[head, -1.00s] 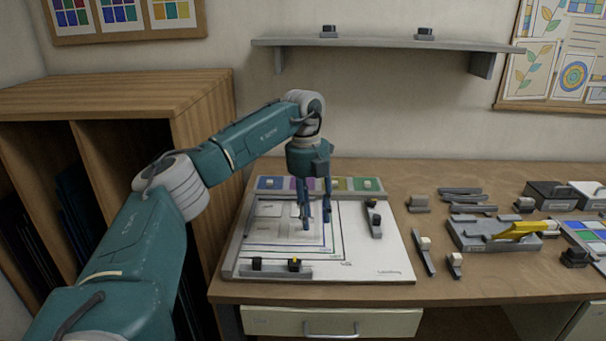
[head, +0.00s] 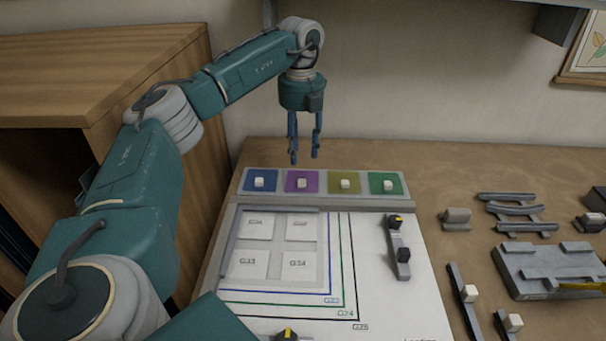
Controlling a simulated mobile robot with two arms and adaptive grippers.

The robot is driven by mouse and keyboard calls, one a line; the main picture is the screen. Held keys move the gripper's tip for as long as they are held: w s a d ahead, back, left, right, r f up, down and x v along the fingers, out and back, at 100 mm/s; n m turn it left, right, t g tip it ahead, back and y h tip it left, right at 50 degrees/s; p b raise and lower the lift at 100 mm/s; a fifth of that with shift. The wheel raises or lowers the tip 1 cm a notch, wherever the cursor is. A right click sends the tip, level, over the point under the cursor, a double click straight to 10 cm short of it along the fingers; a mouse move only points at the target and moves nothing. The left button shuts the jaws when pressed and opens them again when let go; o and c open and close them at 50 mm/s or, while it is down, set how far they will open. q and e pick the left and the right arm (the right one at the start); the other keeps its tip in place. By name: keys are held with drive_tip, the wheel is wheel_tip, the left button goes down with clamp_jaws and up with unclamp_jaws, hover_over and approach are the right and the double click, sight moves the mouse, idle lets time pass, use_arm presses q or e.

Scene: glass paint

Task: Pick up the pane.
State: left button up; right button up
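Several coloured panes with white knobs lie in a row in a grey rack (head: 325,203) at the back of the white board. From left they are a blue pane (head: 250,188), a purple pane (head: 289,187), a yellow-green pane (head: 331,189) and a green pane (head: 399,177). My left gripper (head: 304,159) points down with its fingers apart and nothing between them. It appears just above and behind the row, near the purple pane, touching none. Which pane is meant cannot be told. My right gripper is out of view.
The white board (head: 385,297) carries pale labelled squares and nested outlines. A dark-knobbed grey bar (head: 400,237) lies on its right. Grey tools and a grey fixture (head: 545,262) occupy the table's right. A wooden cabinet (head: 150,60) stands left. The table (head: 430,165) behind the rack is clear.

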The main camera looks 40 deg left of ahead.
sight(302, 181)
use_arm(q)
drive_tip(key=f, duration=0.3)
drive_tip(key=shift+s+d+f, duration=0.1)
drive_tip(key=shift+s+f, duration=0.15)
drive_tip(key=shift+s, duration=0.05)
wheel_tip(302, 181, down, 5)
drive_tip(key=shift+w+d+r+p, duration=0.1)
drive_tip(key=shift+p, duration=0.9)
drive_tip(key=shift+f, duration=0.5)
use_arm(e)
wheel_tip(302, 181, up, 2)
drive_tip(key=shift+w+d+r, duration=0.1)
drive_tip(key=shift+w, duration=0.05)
use_arm(q)
clamp_jaws()
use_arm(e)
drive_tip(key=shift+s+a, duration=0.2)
